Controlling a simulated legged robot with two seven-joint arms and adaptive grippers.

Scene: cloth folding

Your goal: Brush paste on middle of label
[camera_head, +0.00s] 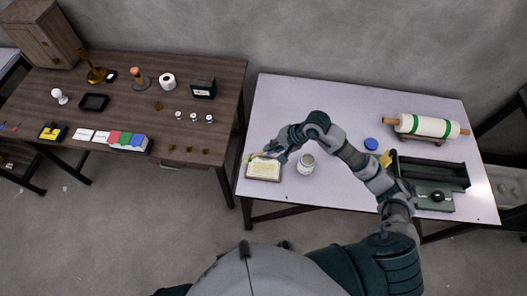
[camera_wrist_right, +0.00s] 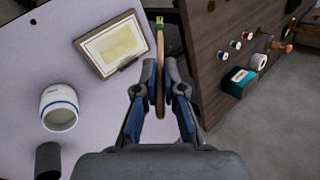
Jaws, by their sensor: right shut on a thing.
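The label (camera_head: 263,170) is a cream rectangle on a brown board near the left edge of the pale table. In the right wrist view the label (camera_wrist_right: 113,43) has a yellowish patch over its middle. My right gripper (camera_wrist_right: 160,88) is shut on a brush (camera_wrist_right: 160,50) with a wooden handle and a greenish tip. The brush is beside the label's right side in that view; I cannot tell whether it touches anything. A white jar (camera_head: 306,164) stands right of the label, and shows open in the right wrist view (camera_wrist_right: 60,108). My left gripper is not in view.
A blue lid (camera_head: 371,144), a rolling pin with green bands (camera_head: 427,126) and a dark green tray device (camera_head: 432,175) lie on the right of the pale table. A dark wooden table (camera_head: 150,75) with several small items stands left, across a gap.

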